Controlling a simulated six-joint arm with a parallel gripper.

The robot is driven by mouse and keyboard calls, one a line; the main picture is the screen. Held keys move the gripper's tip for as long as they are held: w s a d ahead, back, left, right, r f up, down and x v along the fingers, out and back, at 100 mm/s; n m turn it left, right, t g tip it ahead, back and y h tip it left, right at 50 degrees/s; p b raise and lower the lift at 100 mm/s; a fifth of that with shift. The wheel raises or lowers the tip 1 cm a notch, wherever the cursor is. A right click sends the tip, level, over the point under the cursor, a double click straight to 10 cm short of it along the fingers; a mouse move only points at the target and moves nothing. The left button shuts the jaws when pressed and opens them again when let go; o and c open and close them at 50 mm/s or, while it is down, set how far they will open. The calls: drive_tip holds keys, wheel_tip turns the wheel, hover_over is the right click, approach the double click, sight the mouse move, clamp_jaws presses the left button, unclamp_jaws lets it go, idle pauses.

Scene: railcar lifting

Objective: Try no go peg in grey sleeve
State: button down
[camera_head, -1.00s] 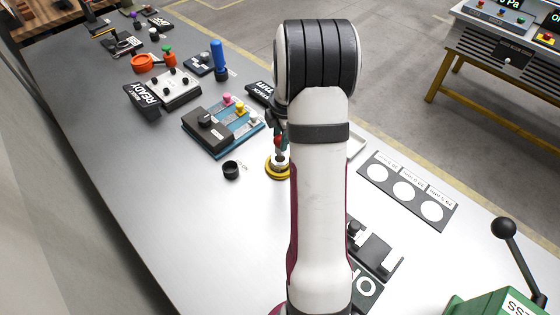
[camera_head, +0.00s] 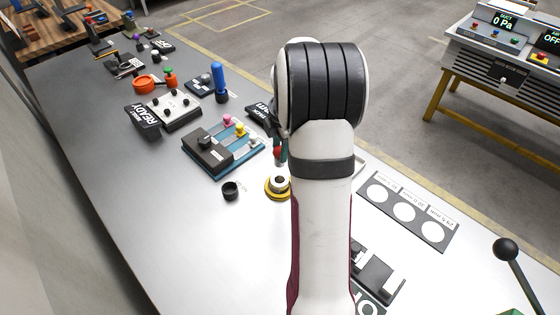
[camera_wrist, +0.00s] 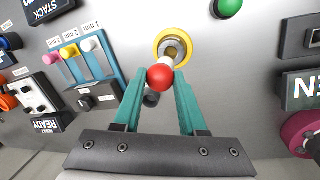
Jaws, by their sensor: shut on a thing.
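The grey sleeve (camera_head: 281,184) stands in a yellow ring base (camera_head: 268,192) on the grey table, its dark bore open to view. The sleeve also shows in the wrist view (camera_wrist: 176,47), just beyond my fingertips. My gripper (camera_wrist: 160,82) has teal fingers shut on the no go peg (camera_wrist: 160,77), seen as a red ball with a pale part toward the sleeve. In the head view my arm hides most of the gripper, and a little red of the peg (camera_head: 278,152) shows above the sleeve. The peg looks apart from the sleeve; its lower end is hard to see.
A small black cup (camera_head: 230,191) stands left of the sleeve. A blue block with coloured knobs (camera_head: 222,150) and a READY box (camera_head: 175,110) lie further back left. A panel with white circles (camera_head: 405,212) is at right. Bare table lies at front left.

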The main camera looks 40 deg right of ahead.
drive_tip(key=shift+f, duration=3.1)
drive_tip(key=shift+f, duration=0.45)
drive_tip(key=shift+r, duration=2.75)
drive_tip(key=shift+r, duration=0.1)
